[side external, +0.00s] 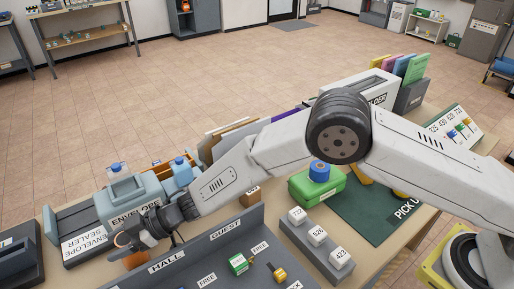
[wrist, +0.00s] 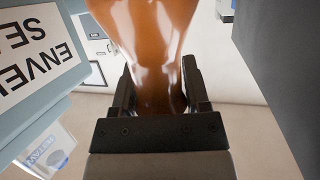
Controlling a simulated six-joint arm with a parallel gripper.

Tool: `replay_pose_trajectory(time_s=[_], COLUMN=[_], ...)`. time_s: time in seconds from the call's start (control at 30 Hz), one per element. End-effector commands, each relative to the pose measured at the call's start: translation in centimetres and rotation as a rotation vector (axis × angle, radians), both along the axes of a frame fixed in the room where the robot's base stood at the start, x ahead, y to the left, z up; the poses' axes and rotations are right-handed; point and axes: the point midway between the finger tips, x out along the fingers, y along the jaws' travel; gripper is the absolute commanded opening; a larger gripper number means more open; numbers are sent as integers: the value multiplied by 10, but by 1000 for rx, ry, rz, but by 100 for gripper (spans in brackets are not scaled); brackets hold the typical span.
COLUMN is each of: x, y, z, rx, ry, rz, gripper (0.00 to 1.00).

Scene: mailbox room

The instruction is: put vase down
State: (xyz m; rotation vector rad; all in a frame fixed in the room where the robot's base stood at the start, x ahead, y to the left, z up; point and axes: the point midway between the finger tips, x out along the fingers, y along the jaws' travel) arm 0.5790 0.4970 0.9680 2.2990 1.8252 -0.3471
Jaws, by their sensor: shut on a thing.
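The vase is glossy orange-brown and fills the upper middle of the wrist view (wrist: 155,35). My gripper (wrist: 160,90) is shut on its narrower part, with one black finger on each side. In the side external view my gripper (side external: 137,240) is at the lower left, beside the envelope sealer. There only a small orange part of the vase (side external: 136,260) shows by the fingers, and the grey partition hides what is below. I cannot tell whether the vase touches a surface.
The blue-grey envelope sealer (side external: 126,197) stands close by my gripper. A grey partition labelled HALL and GUEST (side external: 195,246) runs in front. A green box (side external: 318,187), white numbered blocks (side external: 318,233) and a dark green pick-up mat (side external: 372,212) lie further right.

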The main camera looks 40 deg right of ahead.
Motion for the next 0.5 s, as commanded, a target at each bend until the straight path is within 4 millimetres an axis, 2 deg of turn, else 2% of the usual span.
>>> replay_pose_trajectory(time_s=[0.17, 0.2, 0.3, 0.5], x=[0, 0, 0, 0], y=[0, 0, 0, 0], z=[-2, -3, -3, -3], rx=[1, -1, -1, -1], ry=[0, 1, 0, 0], rz=[0, 0, 0, 0], gripper=[0, 66, 95, 95])
